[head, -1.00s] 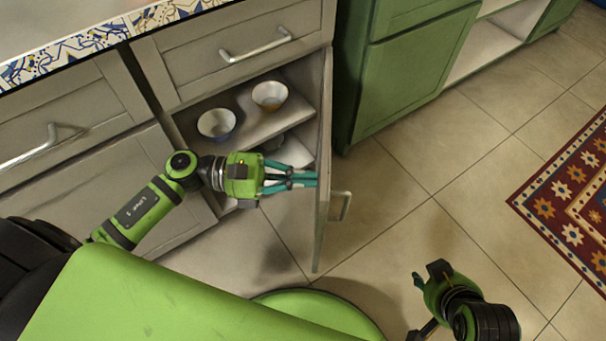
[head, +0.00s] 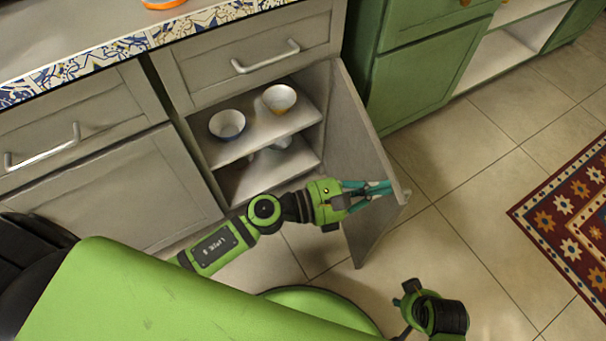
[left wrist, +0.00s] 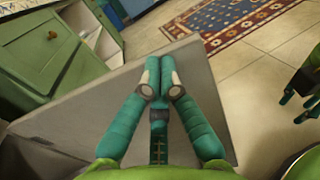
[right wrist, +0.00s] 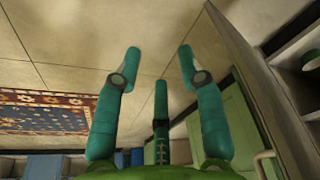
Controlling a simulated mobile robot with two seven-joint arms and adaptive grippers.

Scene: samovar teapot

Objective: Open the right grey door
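The right grey door (head: 350,150) stands well open, swung out from the cabinet's right side. Its inner face is turned toward my left arm. My left gripper (head: 375,190) is at that inner face, near the door's free edge. In the left wrist view its teal fingers (left wrist: 158,70) are together with nothing seen between them, and the grey door (left wrist: 90,115) lies behind them; they look to touch it. My right gripper (head: 408,292) is low over the floor, away from the door. In the right wrist view its fingers (right wrist: 158,65) are apart and empty.
Inside the open cabinet, bowls (head: 228,124) (head: 280,98) stand on a shelf (head: 255,140). A closed grey drawer (head: 250,60) is above. Green cabinets (head: 425,75) stand to the right. A patterned rug (head: 570,215) lies on the tiled floor, with clear floor (head: 470,170) between.

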